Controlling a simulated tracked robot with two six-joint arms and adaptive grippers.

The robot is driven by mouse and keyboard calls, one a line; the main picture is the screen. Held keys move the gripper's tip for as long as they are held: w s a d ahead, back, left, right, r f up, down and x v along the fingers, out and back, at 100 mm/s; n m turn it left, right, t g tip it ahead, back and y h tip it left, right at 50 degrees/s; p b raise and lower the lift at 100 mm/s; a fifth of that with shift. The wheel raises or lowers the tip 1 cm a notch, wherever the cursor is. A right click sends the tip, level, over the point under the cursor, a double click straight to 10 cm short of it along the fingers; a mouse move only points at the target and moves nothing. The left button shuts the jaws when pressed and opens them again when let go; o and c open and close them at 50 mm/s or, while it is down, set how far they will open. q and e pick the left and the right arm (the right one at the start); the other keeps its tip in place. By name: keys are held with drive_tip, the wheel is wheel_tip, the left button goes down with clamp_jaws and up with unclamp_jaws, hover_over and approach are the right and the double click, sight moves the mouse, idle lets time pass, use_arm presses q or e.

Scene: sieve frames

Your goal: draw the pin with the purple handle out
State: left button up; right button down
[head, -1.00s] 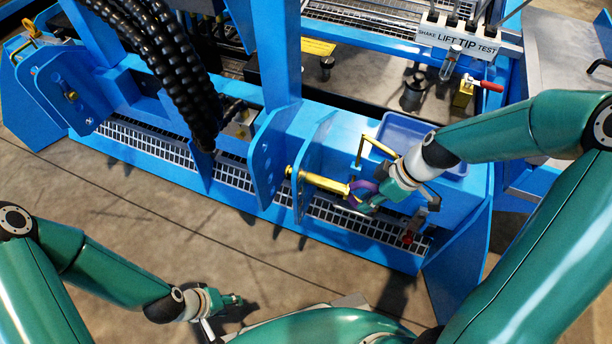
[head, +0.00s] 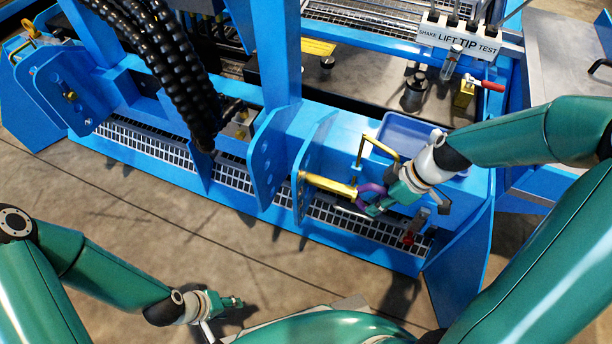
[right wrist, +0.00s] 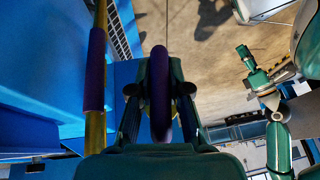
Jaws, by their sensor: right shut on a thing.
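The brass-coloured pin (head: 335,187) lies level at the right blue lug plate (head: 313,150), with its left end at that plate. The gap to the left blue plate (head: 266,160) shows no pin across it. Its purple handle (head: 365,192) is a loop at the pin's right end. My right gripper (head: 376,203) is shut on this handle. In the right wrist view the purple loop (right wrist: 160,95) stands between the two fingers, and the pin's shaft is hidden. My left gripper (head: 234,301) is low over the floor, away from the pin; its jaw gap is unclear.
A yellow bent bar (head: 380,147) stands close beside my right gripper. A yellow bar with a purple sleeve (right wrist: 95,70) runs along the left in the right wrist view. A blue tray (head: 405,130) lies behind. Black hoses (head: 165,65) hang at left. The floor in front is free.

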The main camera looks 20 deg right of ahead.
drive_tip(key=shift+s+d+b, duration=0.4)
drive_tip(key=shift+s+d, duration=0.2)
drive_tip(key=shift+d, duration=0.1)
drive_tip(key=shift+s+f+b, duration=0.1)
drive_tip(key=shift+b, duration=0.5)
idle(0.8)
drive_tip(key=shift+b, duration=0.5)
idle(0.6)
drive_tip(key=shift+s+d, duration=0.1)
drive_tip(key=shift+d, duration=0.05)
drive_tip(key=shift+w+r, duration=0.2)
idle(0.9)
drive_tip(key=shift+w+r+b, duration=0.1)
drive_tip(key=shift+b, duration=0.5)
drive_tip(key=shift+a+b, duration=0.2)
drive_tip(key=shift+b, duration=0.15)
idle(0.3)
